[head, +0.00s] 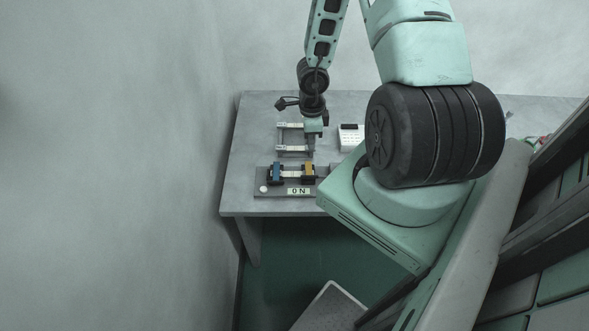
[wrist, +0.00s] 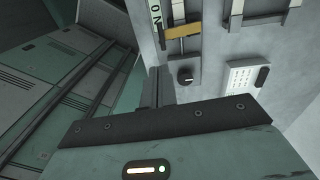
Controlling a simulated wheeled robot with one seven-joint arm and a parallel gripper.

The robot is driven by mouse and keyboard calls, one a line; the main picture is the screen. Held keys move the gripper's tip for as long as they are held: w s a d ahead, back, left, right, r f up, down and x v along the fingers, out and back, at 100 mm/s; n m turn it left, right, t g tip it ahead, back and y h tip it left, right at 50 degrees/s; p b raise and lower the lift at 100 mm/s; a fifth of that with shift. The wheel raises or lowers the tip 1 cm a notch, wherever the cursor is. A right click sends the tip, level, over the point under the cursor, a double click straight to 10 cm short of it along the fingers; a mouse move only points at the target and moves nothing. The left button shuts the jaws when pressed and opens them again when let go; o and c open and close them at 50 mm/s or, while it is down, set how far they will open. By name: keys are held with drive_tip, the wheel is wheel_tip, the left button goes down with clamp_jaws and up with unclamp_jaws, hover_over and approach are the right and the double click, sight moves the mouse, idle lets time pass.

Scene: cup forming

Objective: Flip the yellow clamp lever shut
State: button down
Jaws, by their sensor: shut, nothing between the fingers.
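In the wrist view the yellow lever (wrist: 183,31) lies as a bar at the top, above and to the right of my fingers. My gripper (head: 311,150) points down just behind the yellow lever in the head view. Its dark fingers (wrist: 158,88) are together and empty in the wrist view. I cannot tell how far the lever is swung.
An "ON" label (head: 299,191) is on the fixture's front. A black knob (wrist: 187,77) is near my fingers. A white keypad box (head: 350,137) stands to the right. A metal frame (head: 281,138) stands behind the fixture. The table's left side (head: 243,150) is bare.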

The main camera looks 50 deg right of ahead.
drive_tip(key=b, duration=1.1)
approach(310, 176)
wheel_tip(310, 176, down, 5)
drive_tip(key=shift+s+f, duration=0.15)
drive_tip(key=shift+s, duration=0.05)
drive_tip(key=shift+f, duration=0.8)
